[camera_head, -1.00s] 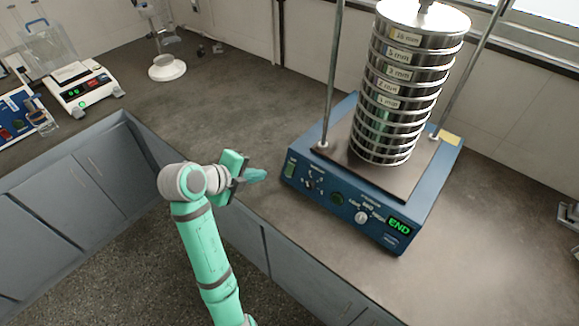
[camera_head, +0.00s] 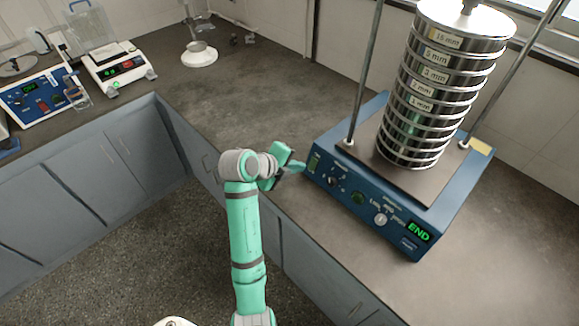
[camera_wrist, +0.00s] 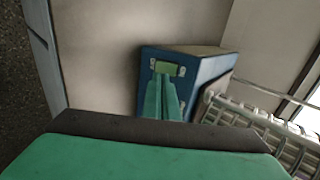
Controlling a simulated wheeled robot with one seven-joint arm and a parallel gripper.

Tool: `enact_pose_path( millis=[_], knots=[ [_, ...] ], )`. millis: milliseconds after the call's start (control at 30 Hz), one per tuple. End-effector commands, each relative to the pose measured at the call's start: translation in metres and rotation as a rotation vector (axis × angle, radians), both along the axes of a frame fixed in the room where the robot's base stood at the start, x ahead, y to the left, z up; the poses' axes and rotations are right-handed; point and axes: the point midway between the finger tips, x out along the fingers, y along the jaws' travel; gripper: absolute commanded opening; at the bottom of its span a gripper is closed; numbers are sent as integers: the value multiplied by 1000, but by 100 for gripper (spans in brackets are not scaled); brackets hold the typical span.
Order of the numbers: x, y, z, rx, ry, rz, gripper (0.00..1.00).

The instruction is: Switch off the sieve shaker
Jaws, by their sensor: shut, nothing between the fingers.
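The sieve shaker is a blue box (camera_head: 447,205) on the counter, with a stack of steel sieves (camera_head: 437,100) on top between two rods. Its front panel holds a green rocker switch (camera_head: 314,162) at the left end, knobs, and a display (camera_head: 419,231) reading END in green. My gripper (camera_head: 301,167) is shut and empty, its fingertips close to the left end of the panel near the switch. In the wrist view the green switch (camera_wrist: 166,68) shows just beyond the fingertips (camera_wrist: 163,82). I cannot tell whether they touch it.
The counter (camera_head: 250,110) is clear behind my gripper. A balance (camera_head: 118,66) and a blue instrument (camera_head: 42,98) stand at the far left, and a white-based stand (camera_head: 199,55) at the back. Grey cabinets (camera_head: 90,170) lie below the counter.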

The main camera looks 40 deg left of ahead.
Motion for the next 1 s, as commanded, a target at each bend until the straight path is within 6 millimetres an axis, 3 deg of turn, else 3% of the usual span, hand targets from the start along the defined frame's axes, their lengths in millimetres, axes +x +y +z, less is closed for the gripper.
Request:
enact_pose_path(
  millis=[200,400,833,1000],
  knots=[
    [26,-3,-23,0,2,-2,0],
    [38,-5,-33,0,1,-3,0],
    [40,-4,-34,1,-1,-1,0],
    [33,9,-38,-5,-34,19,0]
  ],
)
